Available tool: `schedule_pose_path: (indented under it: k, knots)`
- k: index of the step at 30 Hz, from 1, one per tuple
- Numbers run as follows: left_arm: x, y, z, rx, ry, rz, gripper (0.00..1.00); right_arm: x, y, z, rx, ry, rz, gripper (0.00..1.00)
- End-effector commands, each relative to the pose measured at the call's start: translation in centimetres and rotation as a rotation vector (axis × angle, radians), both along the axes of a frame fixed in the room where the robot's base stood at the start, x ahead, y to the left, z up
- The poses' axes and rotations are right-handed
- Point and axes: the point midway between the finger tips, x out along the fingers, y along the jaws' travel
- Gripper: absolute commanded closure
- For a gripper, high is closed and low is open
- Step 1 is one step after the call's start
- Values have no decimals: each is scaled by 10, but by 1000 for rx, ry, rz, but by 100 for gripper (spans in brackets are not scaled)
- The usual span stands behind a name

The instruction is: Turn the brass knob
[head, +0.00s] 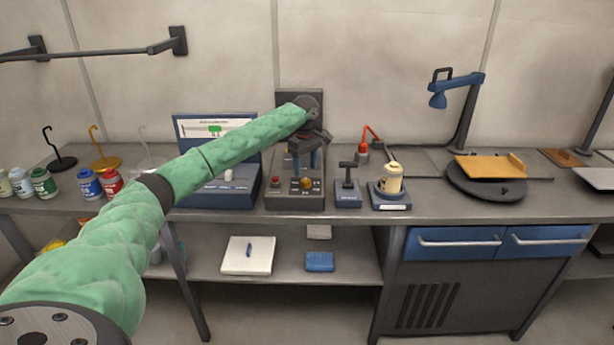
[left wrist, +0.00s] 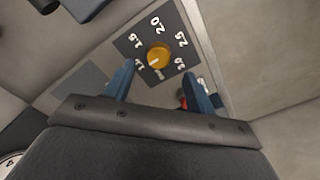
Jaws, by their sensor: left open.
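The brass knob (left wrist: 158,57) shows in the left wrist view as a round yellow cap with a pale mark, on a dark dial plate (left wrist: 133,42) with white numbers around it. In the head view the knob (head: 306,183) sits on the front of a grey control box (head: 294,201). My left gripper (head: 305,165) is above the box with its blue fingers pointing down. In the left wrist view its fingers (left wrist: 160,80) are open, one to each side of the knob in the picture, with nothing between them. I cannot tell their exact height above it. My right gripper is not in view.
A red button (head: 275,181) is left of the knob. A blue console (head: 215,198) stands to the left; a small lever unit (head: 348,195) and a cream jar (head: 392,178) on a blue base stand to the right.

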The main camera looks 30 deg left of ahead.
Motion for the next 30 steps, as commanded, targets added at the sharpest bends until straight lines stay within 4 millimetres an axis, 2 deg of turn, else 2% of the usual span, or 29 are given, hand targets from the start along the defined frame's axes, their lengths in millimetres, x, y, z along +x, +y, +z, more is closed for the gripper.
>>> schedule_pose_path:
  k: [6,12,23,24,26,30]
  knots:
    - [0,0,-29,1,3,-1,45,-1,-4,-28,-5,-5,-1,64]
    - [0,-1,-47,0,2,-1,45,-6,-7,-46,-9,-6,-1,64]
    - [0,-1,-53,0,2,-1,45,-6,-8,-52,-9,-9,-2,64]
    - [0,-1,-53,0,2,-1,46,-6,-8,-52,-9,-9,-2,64]
    - [0,-1,-53,0,1,-1,58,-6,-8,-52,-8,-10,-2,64]
    - [0,-1,-53,0,2,-1,86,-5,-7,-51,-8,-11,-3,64]
